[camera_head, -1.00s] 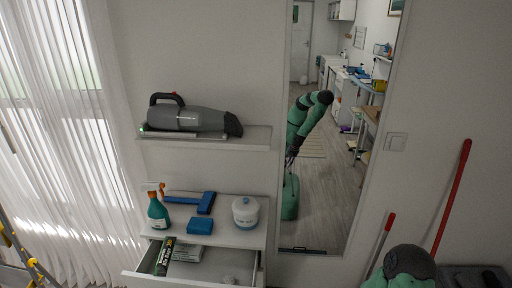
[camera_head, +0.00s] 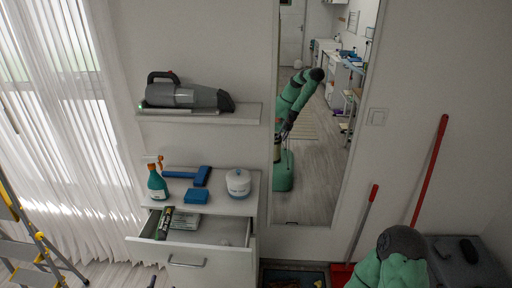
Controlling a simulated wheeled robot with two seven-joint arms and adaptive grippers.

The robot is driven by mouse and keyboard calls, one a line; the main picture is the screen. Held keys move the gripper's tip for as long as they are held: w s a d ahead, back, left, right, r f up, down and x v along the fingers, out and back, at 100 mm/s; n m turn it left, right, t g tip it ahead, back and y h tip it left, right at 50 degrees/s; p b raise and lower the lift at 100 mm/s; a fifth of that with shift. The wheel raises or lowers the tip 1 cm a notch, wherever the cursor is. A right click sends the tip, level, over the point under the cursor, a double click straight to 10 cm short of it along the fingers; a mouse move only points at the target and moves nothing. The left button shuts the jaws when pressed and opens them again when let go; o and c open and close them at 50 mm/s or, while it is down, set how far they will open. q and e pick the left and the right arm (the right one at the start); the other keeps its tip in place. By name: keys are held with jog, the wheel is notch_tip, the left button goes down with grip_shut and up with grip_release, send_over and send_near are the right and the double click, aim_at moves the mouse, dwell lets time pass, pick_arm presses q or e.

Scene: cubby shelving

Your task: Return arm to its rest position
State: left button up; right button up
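A green arm link of mine with a dark joint shows at the lower right of the head view. It is most likely my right arm, and its gripper is out of frame. The tall mirror (camera_head: 325,170) reflects a green arm bent downward with a dark end; the fingers there are too small to read. A small dark tip shows at the bottom edge below the drawer, and I cannot tell what it is. Neither gripper shows clearly in direct view.
The drawer (camera_head: 188,254) stands open below a top holding a spray bottle (camera_head: 157,182), a blue tool (camera_head: 190,175), a blue box (camera_head: 196,196) and a white jar (camera_head: 238,183). A handheld vacuum (camera_head: 188,95) rests on the shelf (camera_head: 245,114). A stepladder (camera_head: 38,245) stands left; red-handled tools (camera_head: 430,170) lean right.

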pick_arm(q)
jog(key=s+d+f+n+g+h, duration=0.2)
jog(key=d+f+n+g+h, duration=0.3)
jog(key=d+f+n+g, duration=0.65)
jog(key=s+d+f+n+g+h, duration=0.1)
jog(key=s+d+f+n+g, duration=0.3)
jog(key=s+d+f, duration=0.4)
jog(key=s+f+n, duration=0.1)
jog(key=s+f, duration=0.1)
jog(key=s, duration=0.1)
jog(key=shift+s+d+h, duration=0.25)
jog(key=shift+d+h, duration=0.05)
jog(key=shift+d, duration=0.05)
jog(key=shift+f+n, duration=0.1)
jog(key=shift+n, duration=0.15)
